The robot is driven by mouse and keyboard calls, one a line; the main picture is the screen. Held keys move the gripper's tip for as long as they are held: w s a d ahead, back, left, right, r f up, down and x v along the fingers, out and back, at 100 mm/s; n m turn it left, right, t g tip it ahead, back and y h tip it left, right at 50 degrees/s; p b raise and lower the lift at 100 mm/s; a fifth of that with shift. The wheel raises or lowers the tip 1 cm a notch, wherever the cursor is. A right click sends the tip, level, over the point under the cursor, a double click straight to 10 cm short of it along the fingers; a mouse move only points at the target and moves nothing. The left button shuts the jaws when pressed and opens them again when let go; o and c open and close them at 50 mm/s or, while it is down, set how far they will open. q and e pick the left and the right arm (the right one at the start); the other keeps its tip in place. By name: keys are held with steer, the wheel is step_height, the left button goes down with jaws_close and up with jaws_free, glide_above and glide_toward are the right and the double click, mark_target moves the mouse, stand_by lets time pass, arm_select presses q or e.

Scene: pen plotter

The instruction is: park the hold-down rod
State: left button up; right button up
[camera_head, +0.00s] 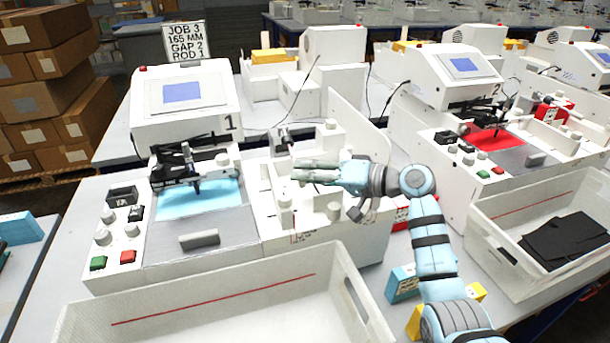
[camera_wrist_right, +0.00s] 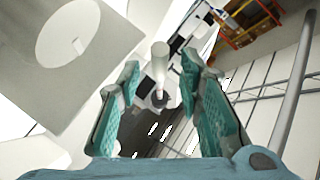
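Plotter 1 (camera_head: 187,110) stands at the left, with a cyan sheet (camera_head: 200,197) under its dark pen carriage (camera_head: 178,166). Beside it is a white side unit (camera_head: 345,247) with several short round posts, such as a front post (camera_head: 334,210). My right gripper (camera_head: 303,171) is over this unit, fingers pointing left. In the right wrist view the gripper (camera_wrist_right: 160,95) has its teal fingers apart. A pale round-ended rod-like part (camera_wrist_right: 160,65) shows between or beyond them; I cannot tell contact, or whether it is the hold-down rod. My left gripper is out of view.
A sign (camera_head: 185,42) reads job 3, 165 mm, gap 2, rod 1. A white tray (camera_head: 230,300) lies in front. Plotter 2 (camera_head: 455,75) and another tray (camera_head: 500,225) with dark sheets stand at the right. Small boxes (camera_head: 402,284) lie near my right arm.

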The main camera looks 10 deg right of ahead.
steer(key=shift+w+a+f, duration=0.2)
steer(key=shift+w+a, duration=0.2)
steer(key=shift+a, duration=0.15)
steer(key=shift+c, duration=0.3)
jaws_close()
